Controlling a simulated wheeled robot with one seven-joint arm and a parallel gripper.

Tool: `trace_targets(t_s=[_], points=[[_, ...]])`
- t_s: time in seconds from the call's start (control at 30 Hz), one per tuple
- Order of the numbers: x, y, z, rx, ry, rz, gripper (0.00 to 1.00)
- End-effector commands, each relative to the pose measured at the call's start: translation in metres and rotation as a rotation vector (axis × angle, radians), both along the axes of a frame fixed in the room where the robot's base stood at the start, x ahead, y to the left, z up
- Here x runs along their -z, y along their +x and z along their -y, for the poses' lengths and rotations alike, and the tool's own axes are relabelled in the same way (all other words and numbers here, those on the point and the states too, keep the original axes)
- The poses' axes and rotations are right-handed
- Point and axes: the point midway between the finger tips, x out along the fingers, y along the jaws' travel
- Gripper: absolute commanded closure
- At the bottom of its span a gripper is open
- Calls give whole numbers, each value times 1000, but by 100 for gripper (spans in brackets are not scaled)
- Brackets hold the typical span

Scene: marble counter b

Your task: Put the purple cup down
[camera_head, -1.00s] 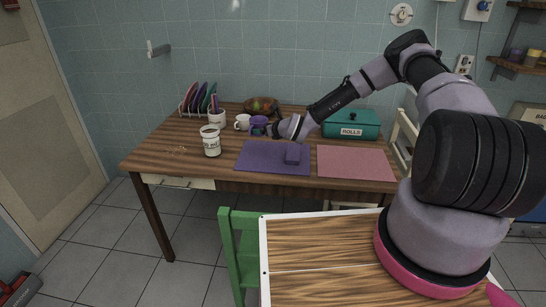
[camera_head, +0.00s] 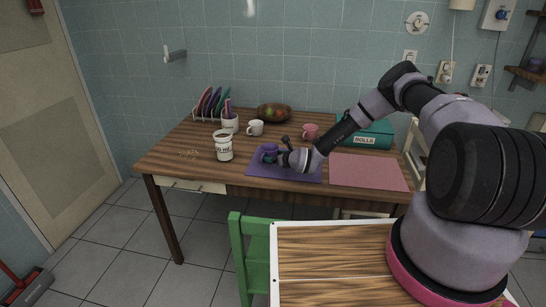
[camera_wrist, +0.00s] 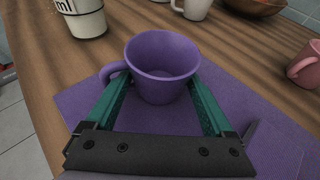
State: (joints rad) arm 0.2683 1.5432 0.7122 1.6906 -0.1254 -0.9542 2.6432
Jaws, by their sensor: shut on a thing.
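The purple cup (camera_head: 270,151) is upright over the left part of the purple mat (camera_head: 256,170) on the wooden table. In the wrist view the cup (camera_wrist: 162,62) is empty, with its handle to the left. My gripper (camera_wrist: 160,92) has its teal fingers on both sides of the cup and is shut on it. In the head view my gripper (camera_head: 277,156) reaches in from the right. I cannot tell whether the cup's base touches the mat (camera_wrist: 85,105).
A white lettered container (camera_head: 223,146) stands left of the mat. A white mug (camera_head: 255,128), a pink mug (camera_head: 310,131) and a fruit bowl (camera_head: 274,113) are behind it. A pink mat (camera_head: 368,172) lies to the right, with a teal box (camera_head: 372,134) behind it.

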Motion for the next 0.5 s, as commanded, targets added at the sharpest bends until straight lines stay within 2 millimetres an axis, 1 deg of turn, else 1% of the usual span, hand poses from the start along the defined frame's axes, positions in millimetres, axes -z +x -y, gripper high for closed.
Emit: trace_targets(t_s=[0.1,0.13,0.17,0.37,0.5], points=[[3,0,0,0,1,-1,78],[3,0,0,0,0,0,9],[3,0,0,0,-1,1,0],[2,0,0,0,0,0,0],[-1,0,0,0,-1,1,0]])
